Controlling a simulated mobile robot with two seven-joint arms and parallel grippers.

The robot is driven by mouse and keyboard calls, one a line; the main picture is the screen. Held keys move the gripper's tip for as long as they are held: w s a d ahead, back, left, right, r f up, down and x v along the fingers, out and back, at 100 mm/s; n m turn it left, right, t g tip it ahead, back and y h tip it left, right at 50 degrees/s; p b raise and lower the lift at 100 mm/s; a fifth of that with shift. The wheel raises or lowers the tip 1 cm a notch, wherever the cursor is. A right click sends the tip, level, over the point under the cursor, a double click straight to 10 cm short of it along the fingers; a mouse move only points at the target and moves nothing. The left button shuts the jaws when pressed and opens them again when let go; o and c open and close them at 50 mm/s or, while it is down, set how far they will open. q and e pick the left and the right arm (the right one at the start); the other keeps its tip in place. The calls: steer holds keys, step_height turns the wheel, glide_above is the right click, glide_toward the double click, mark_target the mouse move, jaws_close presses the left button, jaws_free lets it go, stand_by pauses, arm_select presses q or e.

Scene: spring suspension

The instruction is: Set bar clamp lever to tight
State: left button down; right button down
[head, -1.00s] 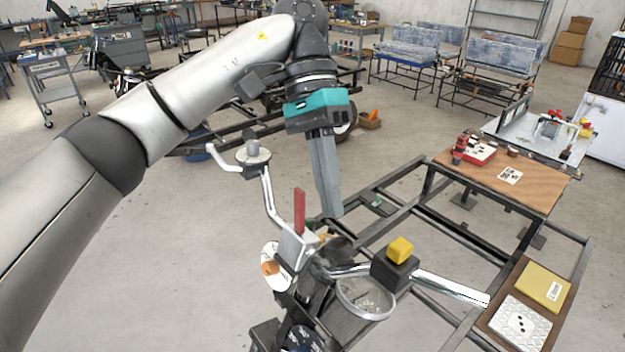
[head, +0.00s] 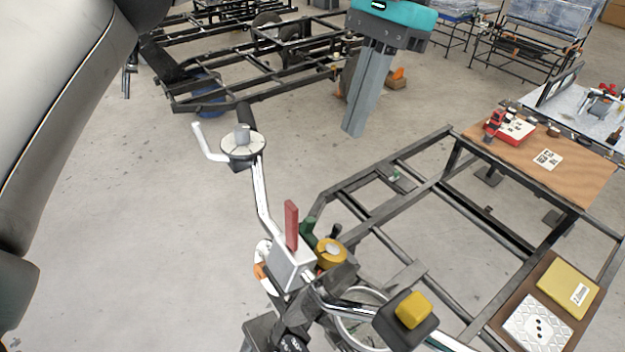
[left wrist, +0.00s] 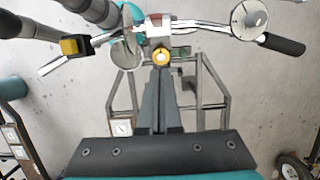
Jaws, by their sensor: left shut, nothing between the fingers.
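The grey bar clamp block (head: 289,268) sits on the chrome handlebar in the lower middle of the head view. Its red lever (head: 291,226) stands nearly upright on top. In the left wrist view the clamp block (left wrist: 159,31) and the red lever (left wrist: 155,18) show near the top middle, beyond my fingertips. My left gripper (head: 353,130) has a teal body and grey fingers pointing down. It is shut, empty and apart from the lever, above and to its right in the head view. Its fingers (left wrist: 163,72) also show in the left wrist view. My right gripper is not visible.
A yellow round cap (head: 331,252) sits just right of the clamp. A black holder with a yellow block (head: 412,310) is farther right on the bar. A round plate (head: 243,146) is at the bar's far end. A metal frame (head: 400,155) stands behind; the floor at left is clear.

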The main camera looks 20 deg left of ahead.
mark_target(292, 227)
arm_select(q)
steer(key=s+a+f, duration=0.4)
steer(key=s+f, duration=0.1)
steer(key=f, duration=0.4)
steer(key=shift+s+f, duration=0.15)
steer(key=shift+s, duration=0.15)
steer(key=shift+a, duration=0.1)
stand_by(0.4)
